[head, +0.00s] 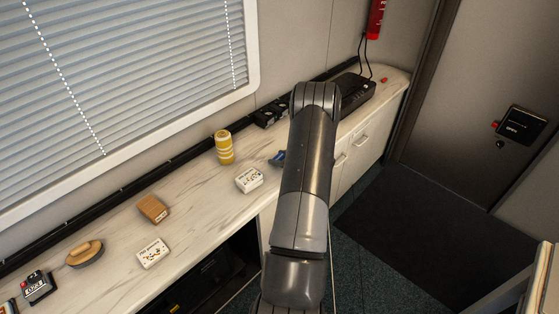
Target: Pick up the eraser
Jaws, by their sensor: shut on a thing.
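My arm rises through the middle of the head view and bends over at the top. My gripper is hidden behind it, so I cannot see its fingers or what is between them. A small blue and dark thing (278,158) shows at the left edge of the arm, over or on the counter; most of it is covered and I cannot tell what it is. A wooden oval block with a raised grip and dark underside (85,254) lies at the counter's left. I cannot tell for certain which thing is the eraser.
The marble-patterned counter (195,208) holds a yellow can (224,147), two white patterned boxes (249,179) (153,253), a brown block (153,209) and a dark device (37,287). A black box (355,93) stands at the far end. Blinds and wall border the back.

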